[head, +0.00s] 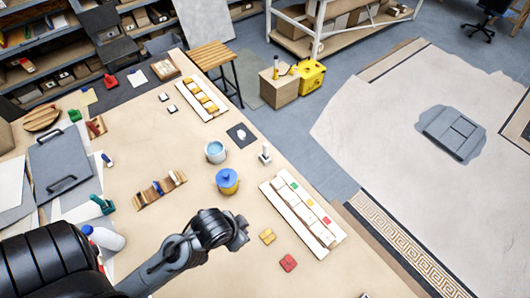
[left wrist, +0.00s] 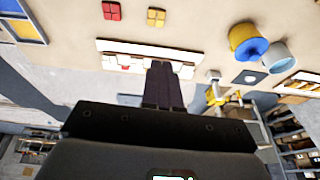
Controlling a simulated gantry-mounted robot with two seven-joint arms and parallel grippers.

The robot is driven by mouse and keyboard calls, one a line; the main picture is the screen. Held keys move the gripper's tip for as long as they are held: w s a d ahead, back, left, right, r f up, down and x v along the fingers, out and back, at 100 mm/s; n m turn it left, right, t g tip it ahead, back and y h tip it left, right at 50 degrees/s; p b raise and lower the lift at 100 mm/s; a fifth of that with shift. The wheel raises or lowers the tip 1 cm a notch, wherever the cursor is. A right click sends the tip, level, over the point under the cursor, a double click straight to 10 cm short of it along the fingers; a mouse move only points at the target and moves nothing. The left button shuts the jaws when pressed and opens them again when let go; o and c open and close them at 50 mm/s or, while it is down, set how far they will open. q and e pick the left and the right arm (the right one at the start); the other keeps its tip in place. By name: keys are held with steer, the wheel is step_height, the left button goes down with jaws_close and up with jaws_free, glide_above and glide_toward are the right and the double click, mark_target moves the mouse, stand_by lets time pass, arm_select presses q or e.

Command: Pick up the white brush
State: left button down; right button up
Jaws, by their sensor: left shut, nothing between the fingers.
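A small upright white object with a dark grip, seemingly the white brush (head: 265,153), stands on the table right of the light blue cup (head: 215,152). It also seems to show, small, in the left wrist view (left wrist: 214,76), right of the fingers. My left gripper (head: 238,234) is over the table, below the yellow pot with blue top (head: 228,181) in the head view, well apart from the brush. In the left wrist view its fingers (left wrist: 162,70) are together and empty, covering part of the tile tray (left wrist: 112,48). My right gripper is not in view.
The long tile tray (head: 318,238) lies near the table's right edge. A yellow tile (head: 267,236) and a red tile (head: 288,263) lie right of my left gripper. A dark square (head: 241,134) lies behind the brush. A wooden rack (head: 160,190) and white bottle (head: 105,238) are at left.

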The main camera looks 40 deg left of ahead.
arm_select(q)
steer(key=c, duration=1.8)
jaws_free()
steer(key=shift+c, duration=0.2)
steer(key=o, duration=1)
steer(key=shift+c, duration=0.2)
